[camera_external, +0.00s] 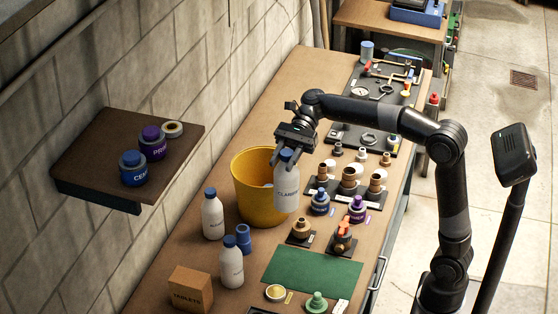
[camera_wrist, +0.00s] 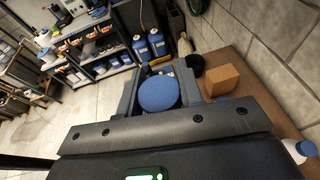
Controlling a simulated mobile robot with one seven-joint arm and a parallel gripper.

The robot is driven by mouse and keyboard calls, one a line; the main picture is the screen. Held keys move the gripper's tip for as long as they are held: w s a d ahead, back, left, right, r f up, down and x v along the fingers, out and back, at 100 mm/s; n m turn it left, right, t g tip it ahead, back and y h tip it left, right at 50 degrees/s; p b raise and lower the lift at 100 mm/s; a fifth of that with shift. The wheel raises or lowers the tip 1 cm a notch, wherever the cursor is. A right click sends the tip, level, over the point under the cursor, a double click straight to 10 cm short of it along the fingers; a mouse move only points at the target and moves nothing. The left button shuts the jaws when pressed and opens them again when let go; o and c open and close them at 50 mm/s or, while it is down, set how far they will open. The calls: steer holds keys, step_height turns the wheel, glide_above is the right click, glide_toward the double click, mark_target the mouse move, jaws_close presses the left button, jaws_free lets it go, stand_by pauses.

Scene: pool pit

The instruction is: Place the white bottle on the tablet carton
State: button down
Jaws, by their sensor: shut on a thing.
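My gripper (camera_external: 289,156) is shut on a white bottle (camera_external: 286,188) with a blue cap, held upright above the bench beside the yellow bucket. In the wrist view the blue cap (camera_wrist: 158,93) sits between my fingers. The tablet carton (camera_external: 191,289), a brown box marked TABLETS, stands at the near left of the bench. A brown box that looks like this carton (camera_wrist: 222,80) also shows in the wrist view. Two more white bottles with blue caps stand on the bench, one at the left (camera_external: 213,215) and one nearer the carton (camera_external: 231,264).
The yellow bucket (camera_external: 249,197) stands just left of the held bottle. A small blue fitting (camera_external: 244,238) stands between the bucket and the near bottle. A green mat (camera_external: 311,269) lies clear. Jars and fittings crowd the right side. A wall shelf (camera_external: 102,151) overhangs at left.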

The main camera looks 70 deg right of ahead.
steer(key=w+a+m+t+h, duration=0.1)
steer(key=w+a+m+t, duration=0.1)
steer(key=w+a, duration=0.5)
steer(key=w+a+m+t, duration=0.15)
steer(key=w+a, duration=0.25)
steer(key=w, duration=0.7)
steer(key=w+a+f, duration=0.1)
steer(key=a+f, duration=1)
steer(key=f, duration=0.5)
steer(key=shift+w, duration=0.35)
steer(key=shift+f+n, duration=0.15)
steer(key=shift+n, duration=0.1)
steer(key=c, duration=1)
jaws_free()
